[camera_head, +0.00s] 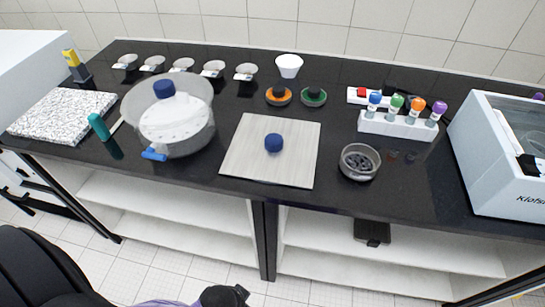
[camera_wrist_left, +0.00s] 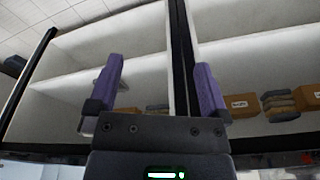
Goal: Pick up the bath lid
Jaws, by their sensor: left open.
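The bath lid looks to be the flat, pale square plate (camera_head: 248,160) with a round blue knob (camera_head: 273,143) at its middle. It lies flat on the black bench top (camera_head: 220,188), near the front edge, in the head view. Nothing touches its knob. My left gripper (camera_wrist_left: 156,78) shows in the left wrist view with two purple fingers wide apart and nothing between them. It faces the open shelves under the bench, away from the lid. In the head view only dark and purple parts of mine show at the bottom edge. My right gripper is not seen.
A glass desiccator (camera_head: 180,128) with a blue knob stands left of the plate. A round metal sieve (camera_head: 359,163) is close on its right. A rack (camera_head: 398,125) of colored-cap bottles and a white-blue machine (camera_head: 500,170) stand farther right. Orange (camera_head: 278,95) and green (camera_head: 313,96) dishes lie behind.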

